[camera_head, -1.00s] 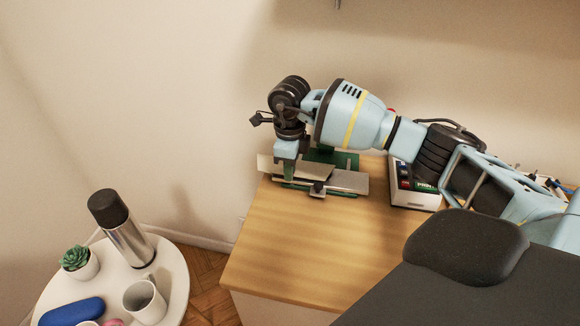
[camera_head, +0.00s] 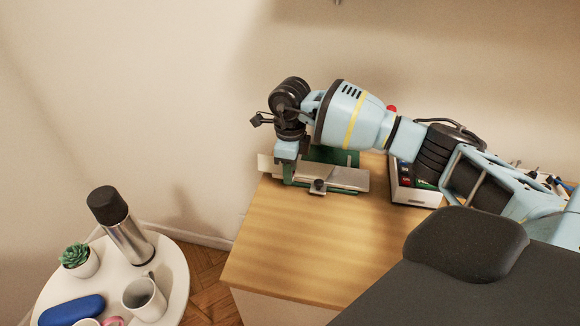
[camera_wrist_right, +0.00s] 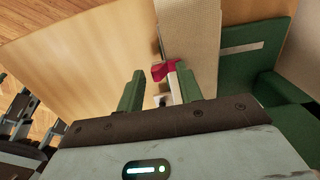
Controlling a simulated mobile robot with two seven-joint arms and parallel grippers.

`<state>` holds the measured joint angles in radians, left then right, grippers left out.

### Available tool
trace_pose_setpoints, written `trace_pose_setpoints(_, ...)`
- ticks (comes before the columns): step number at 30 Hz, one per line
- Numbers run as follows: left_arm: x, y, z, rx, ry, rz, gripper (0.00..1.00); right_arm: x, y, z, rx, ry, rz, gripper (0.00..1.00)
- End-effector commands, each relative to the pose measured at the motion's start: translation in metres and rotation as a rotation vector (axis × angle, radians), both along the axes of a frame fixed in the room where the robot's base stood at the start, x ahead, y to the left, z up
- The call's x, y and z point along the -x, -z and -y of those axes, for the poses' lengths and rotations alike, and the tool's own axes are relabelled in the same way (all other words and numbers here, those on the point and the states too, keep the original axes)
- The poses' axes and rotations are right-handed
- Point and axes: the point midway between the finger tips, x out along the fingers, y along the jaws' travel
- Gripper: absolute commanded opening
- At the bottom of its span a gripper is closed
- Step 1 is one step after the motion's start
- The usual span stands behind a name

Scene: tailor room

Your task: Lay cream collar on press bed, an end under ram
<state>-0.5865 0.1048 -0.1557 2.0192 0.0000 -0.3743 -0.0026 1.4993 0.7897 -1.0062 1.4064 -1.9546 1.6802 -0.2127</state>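The press (camera_head: 335,157) stands at the back of the wooden table, with a grey metal bed (camera_head: 345,179) and green frame. The cream collar (camera_head: 266,164) shows as a pale flap left of my right gripper (camera_head: 289,176); the gripper and wrist hide part of it. In the right wrist view, a cream woven strip (camera_wrist_right: 190,35), apparently the collar, lies beyond the fingertips. My right gripper (camera_wrist_right: 160,88) has its green fingers apart, with a small red and white piece (camera_wrist_right: 163,71) showing between and beyond them. The ram's contact with the collar cannot be made out. My left gripper is not in view.
A white box with colored buttons (camera_head: 413,188) stands right of the press under my arm. The wooden table front (camera_head: 300,240) is clear. A round white side table (camera_head: 175,290) at lower left holds a flask (camera_head: 122,228), mug (camera_head: 144,300) and plant (camera_head: 79,260).

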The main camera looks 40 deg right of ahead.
Motion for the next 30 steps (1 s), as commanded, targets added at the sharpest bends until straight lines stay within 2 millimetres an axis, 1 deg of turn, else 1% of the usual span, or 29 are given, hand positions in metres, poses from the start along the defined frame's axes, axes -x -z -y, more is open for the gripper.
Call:
trace_pose_setpoints(8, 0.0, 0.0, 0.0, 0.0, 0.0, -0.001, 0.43, 0.0, 0.0, 0.0, 0.0, 0.0, 0.0, 0.42)
trace_pose_setpoints(11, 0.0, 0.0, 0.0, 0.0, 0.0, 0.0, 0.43, -0.001, -0.004, 0.0, -0.001, 0.0, 0.002, 0.42)
trace_pose_setpoints(14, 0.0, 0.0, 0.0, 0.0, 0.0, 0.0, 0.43, -0.001, -0.014, 0.0, 0.0, 0.0, 0.004, 0.42)
trace_pose_setpoints(21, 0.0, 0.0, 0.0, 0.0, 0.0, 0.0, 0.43, -0.001, -0.053, 0.0, 0.0, -0.001, 0.004, 0.42)
trace_pose_setpoints(24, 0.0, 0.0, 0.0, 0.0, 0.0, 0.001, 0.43, -0.001, -0.065, 0.0, -0.001, 0.0, 0.002, 0.42)
trace_pose_setpoints(27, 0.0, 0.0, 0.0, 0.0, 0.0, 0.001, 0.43, -0.001, -0.074, 0.0, -0.001, 0.001, 0.002, 0.42)
trace_pose_setpoints(30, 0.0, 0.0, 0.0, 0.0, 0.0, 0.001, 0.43, 0.0, -0.078, 0.0, 0.0, 0.001, 0.0, 0.42)
